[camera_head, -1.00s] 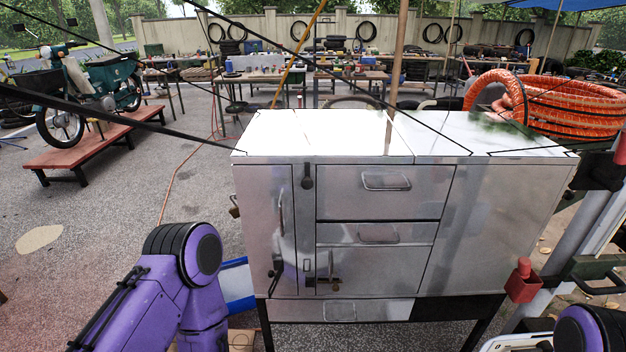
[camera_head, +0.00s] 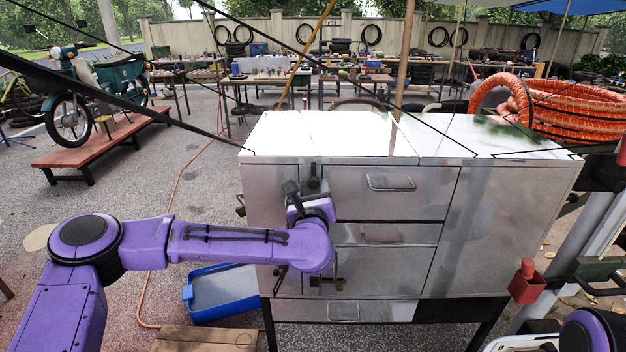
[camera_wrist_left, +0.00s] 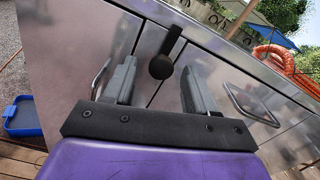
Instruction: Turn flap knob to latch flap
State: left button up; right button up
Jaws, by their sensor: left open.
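The flap knob (camera_head: 314,183) is a dark round knob hanging from a short dark strip near the top of the metal cabinet's front. In the left wrist view the knob (camera_wrist_left: 160,67) shows between and beyond the two grey fingers, with clear gaps on both sides. My left gripper (camera_wrist_left: 158,80) is open and empty. In the head view the left gripper (camera_head: 302,190) is close to the cabinet front beside the knob, and my arm hides part of the left door. My right gripper is out of view.
A blue tray (camera_head: 222,292) lies on the ground at lower left. An orange hose coil (camera_head: 575,115) is behind the cabinet's right end.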

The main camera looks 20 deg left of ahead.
pick_arm(q)
jog(key=shift+x, duration=0.9)
jog(key=shift+d, duration=0.1)
grip_shut()
